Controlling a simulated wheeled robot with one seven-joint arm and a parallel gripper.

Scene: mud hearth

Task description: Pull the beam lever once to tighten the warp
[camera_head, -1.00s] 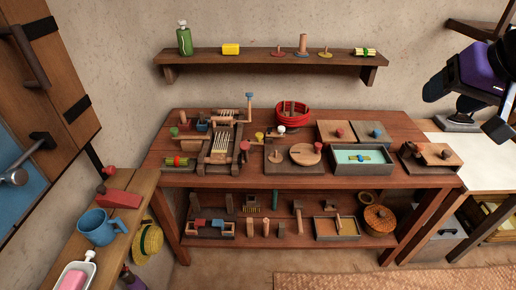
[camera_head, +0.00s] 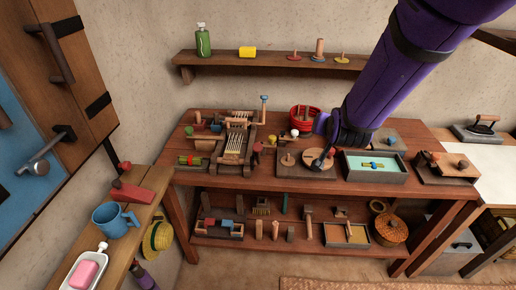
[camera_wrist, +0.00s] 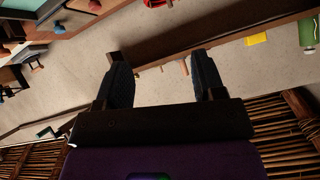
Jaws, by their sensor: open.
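The small wooden loom (camera_head: 234,140) with pale warp threads stands at the left of the workbench top. At its right rear a post with a blue top (camera_head: 263,104) stands upright. A lever-like piece with a red knob (camera_head: 257,148) is at its right side. I cannot tell for certain which is the beam lever. My gripper (camera_head: 324,158) is to the right of the loom, in front of the round wooden disc in the picture, apart from the loom. In the wrist view my gripper (camera_wrist: 163,80) shows two dark fingers spread wide with nothing between them.
A red bowl (camera_head: 305,118) stands behind my gripper, between it and the loom's rear. A blue-lined tray (camera_head: 375,167) sits right of it. A wall shelf (camera_head: 270,60) runs above the bench. A side ledge with a blue mug (camera_head: 112,220) is at left.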

